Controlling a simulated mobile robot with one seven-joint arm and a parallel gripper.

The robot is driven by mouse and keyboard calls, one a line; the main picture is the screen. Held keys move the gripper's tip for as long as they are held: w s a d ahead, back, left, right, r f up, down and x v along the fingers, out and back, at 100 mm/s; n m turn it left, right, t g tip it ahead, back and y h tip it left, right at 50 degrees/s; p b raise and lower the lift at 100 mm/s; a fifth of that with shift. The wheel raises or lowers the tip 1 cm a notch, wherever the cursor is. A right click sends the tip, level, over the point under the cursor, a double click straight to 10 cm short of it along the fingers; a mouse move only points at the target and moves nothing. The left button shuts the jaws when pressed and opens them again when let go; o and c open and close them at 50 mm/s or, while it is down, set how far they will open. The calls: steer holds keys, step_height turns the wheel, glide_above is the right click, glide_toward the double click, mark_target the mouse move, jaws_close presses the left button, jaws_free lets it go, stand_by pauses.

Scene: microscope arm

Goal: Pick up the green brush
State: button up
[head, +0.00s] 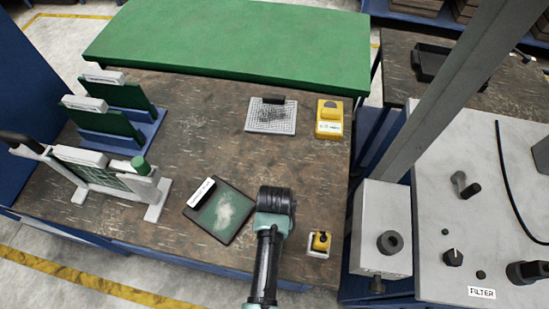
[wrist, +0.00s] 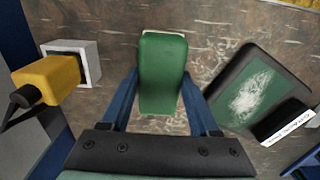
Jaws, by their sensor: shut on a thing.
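The green brush (wrist: 163,72) is a rounded green block with a thin pale edge at its far end. In the wrist view it lies between the two blue fingers of my gripper (wrist: 162,92), which are shut on its sides. The picture does not clearly show whether it touches the table or hangs just above it. In the head view my arm hides the brush and the fingers; only the dark wrist end shows, over the front of the workbench (head: 215,130).
Right beside the brush in the wrist view lies a dark tray with a dusty green board (wrist: 262,92); left is a yellow-topped item in a white holder (wrist: 92,62). Board racks (head: 105,180) stand left. A mesh pad (head: 271,117) and yellow box (head: 329,119) lie behind.

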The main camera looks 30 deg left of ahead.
step_height(320, 180, up, 10)
steer(key=shift+b, duration=0.45)
steer(key=o, duration=0.8)
steer(key=c, duration=0.5)
steer(key=shift+c, duration=0.2)
